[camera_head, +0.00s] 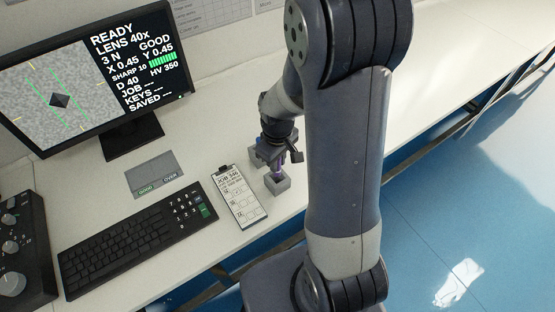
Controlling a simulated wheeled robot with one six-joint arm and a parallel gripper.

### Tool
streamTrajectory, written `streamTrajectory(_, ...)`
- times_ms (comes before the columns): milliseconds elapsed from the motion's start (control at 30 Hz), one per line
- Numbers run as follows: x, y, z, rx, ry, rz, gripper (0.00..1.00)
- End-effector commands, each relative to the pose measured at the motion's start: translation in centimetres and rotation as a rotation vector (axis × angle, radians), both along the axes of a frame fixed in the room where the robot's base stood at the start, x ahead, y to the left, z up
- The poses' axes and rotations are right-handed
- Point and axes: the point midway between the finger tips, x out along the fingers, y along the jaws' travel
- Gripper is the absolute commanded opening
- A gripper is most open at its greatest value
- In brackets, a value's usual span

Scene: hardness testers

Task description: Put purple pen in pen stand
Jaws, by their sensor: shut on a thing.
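The purple pen (277,172) is upright at the grey pen stand (279,186) near the front edge of the bench. The pen's lower end meets the stand's top opening, but I cannot tell how deep it sits. My gripper (272,159) points down over the stand and is shut on the pen's upper part. My arm passes just to the right and hides the bench behind it. The fingers hide most of the pen.
A clipboard (239,196) lies just left of the stand. Further left are a black keyboard (118,243), a grey pad (154,172), a monitor (92,75) and a knob panel (17,250). The white bench (215,130) has free room behind the clipboard.

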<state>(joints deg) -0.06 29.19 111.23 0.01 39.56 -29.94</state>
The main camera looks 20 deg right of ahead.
Motion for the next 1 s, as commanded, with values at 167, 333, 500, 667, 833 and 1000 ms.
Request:
streamTrajectory(167, 0.0, 0.0, -0.7, 0.0, 0.0, 0.0, 0.0)
streamTrajectory(333, 0.0, 0.0, -1.2, 0.0, 0.0, 0.0, 0.0)
streamTrajectory(500, 0.0, 0.0, -1.7, 0.0, 0.0, 0.0, 0.0)
streamTrajectory(667, 0.0, 0.0, -2.2, 0.0, 0.0, 0.0, 0.0)
streamTrajectory(833, 0.0, 0.0, -2.7, 0.0, 0.0, 0.0, 0.0)
streamTrajectory(1000, 0.0, 0.0, -3.2, 0.0, 0.001, 0.0, 0.0)
